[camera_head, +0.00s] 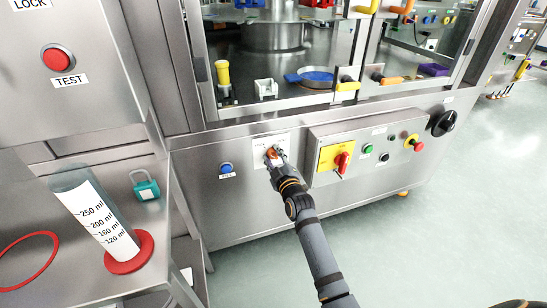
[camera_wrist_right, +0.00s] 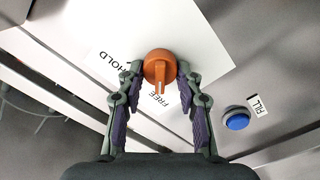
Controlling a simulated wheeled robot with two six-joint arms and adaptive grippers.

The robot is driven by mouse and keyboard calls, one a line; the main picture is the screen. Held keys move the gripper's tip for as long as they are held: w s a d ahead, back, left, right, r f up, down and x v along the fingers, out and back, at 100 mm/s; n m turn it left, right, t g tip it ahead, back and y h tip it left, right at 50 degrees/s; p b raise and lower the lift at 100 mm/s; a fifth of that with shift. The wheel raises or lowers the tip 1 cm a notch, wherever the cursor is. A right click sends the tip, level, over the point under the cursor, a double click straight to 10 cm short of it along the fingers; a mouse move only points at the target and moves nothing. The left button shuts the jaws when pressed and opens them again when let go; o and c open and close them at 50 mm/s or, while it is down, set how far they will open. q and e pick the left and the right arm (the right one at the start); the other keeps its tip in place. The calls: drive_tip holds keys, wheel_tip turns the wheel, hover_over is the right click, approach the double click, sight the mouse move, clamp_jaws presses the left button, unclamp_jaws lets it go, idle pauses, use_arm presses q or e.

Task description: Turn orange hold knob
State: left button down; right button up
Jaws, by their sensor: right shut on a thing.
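The orange hold knob (camera_wrist_right: 159,68) is on a white label plate (camera_wrist_right: 215,58) marked HOLD and FREE in the right wrist view. Its pointer ridge points down in that picture, close to the word FREE. My right gripper (camera_wrist_right: 159,76) is shut on the knob, one finger on each side. In the head view the knob (camera_head: 272,152) shows small on the machine's front panel, partly hidden by my right gripper (camera_head: 275,158). My left gripper is not in view.
A blue FILL button (camera_head: 226,168) is left of the knob. To its right is a control box (camera_head: 320,180) with a red rotary switch (camera_head: 342,162) and other buttons. A measuring cylinder (camera_head: 98,215) and teal padlock (camera_head: 146,188) stand on the left bench.

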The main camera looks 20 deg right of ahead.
idle(0.3)
drive_tip(key=o, duration=1.1)
drive_tip(key=s, duration=1.2)
drive_tip(key=shift+d, duration=0.2)
